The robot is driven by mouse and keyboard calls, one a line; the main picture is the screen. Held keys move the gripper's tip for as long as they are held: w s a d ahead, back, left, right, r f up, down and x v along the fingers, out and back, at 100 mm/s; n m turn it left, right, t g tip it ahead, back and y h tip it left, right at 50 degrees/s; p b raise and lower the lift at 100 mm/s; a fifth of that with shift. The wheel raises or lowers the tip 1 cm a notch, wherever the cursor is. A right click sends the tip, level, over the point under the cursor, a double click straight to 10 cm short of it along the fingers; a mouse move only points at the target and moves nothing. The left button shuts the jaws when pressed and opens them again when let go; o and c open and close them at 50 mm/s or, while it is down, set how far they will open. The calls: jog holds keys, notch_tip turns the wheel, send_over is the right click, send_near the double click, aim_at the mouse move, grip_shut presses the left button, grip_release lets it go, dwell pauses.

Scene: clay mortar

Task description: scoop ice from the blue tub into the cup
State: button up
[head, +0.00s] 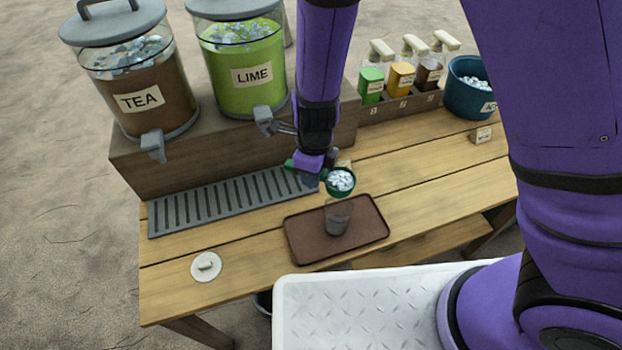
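My gripper (318,170) is shut on a green scoop (329,191), near its handle; the fingertips are hard to make out. The scoop's bowl is filled with pale ice (341,180) and looks about level. In the picture the bowl is just above the clear cup (338,216); the exact gap cannot be told. The cup stands upright on a brown tray (302,238) and looks dark in its lower part. The blue tub (462,101), with ice in it, stands at the back right of the table.
Tea (152,98) and lime (243,72) dispensers stand on a wooden riser at the back left, above a slatted drip grate (222,200). Several bottles (404,76) sit in a rack. A round white coaster (206,266) lies front left. A small sign (481,135) stands near the tub.

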jog(key=shift+s+d+f+m+g+y, duration=0.1)
jog(key=shift+f+m+g+y, duration=0.15)
jog(key=shift+g+y, duration=1.65)
jog(key=shift+d+f+m+g+y, duration=0.1)
jog(key=shift+f+m+g+y, duration=0.2)
jog(key=shift+g+y, duration=1.6)
jog(key=shift+s+d+f+m+g+y, duration=0.1)
jog(key=shift+f+m+g+y, duration=0.35)
jog(key=shift+g, duration=2.65)
jog(key=shift+r, duration=0.2)
